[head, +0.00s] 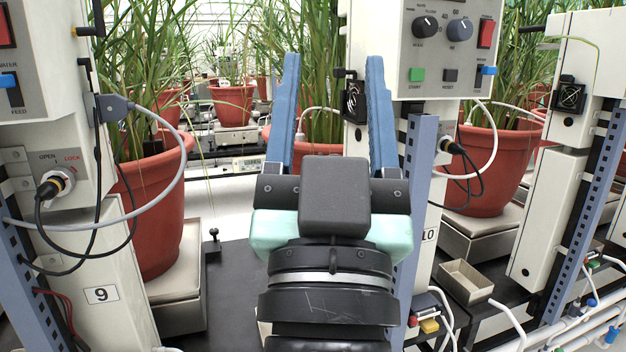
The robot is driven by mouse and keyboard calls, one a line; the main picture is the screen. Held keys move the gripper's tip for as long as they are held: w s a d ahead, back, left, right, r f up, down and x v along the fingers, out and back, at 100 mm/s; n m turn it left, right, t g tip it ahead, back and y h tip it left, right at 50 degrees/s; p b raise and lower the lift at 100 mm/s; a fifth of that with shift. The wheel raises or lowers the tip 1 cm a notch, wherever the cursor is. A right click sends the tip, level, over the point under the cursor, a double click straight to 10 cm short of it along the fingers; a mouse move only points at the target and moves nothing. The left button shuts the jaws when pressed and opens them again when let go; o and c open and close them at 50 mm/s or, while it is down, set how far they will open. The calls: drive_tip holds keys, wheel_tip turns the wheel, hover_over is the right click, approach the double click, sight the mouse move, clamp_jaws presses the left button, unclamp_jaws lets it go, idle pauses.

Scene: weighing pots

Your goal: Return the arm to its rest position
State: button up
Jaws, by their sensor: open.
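My gripper (332,110) is in the middle of the head view, pointing away from me, with its two blue fingers spread wide apart. It is open and nothing is between the fingers. The wrist and the dark and mint-green gripper body hide part of the bench behind. The right finger overlaps the edge of the control box (447,50) with knobs and buttons; I cannot tell how close it is. The left finger overlaps plant leaves and a pot behind.
Another pot (490,165) stands on a scale at right, near a small open tray (465,282). Cables (180,165) loop from the left cabinet. Pipes (570,325) run at lower right.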

drive_tip(key=s+a+r+n+t+y+p, duration=0.1)
drive_tip(key=s+r, duration=0.4)
drive_tip(key=r, duration=0.3)
wheel_tip(320, 180, up, 36)
drive_tip(key=p, duration=3.7)
drive_tip(key=shift+a+r+p, duration=0.25)
drive_tip(key=shift+p, duration=0.05)
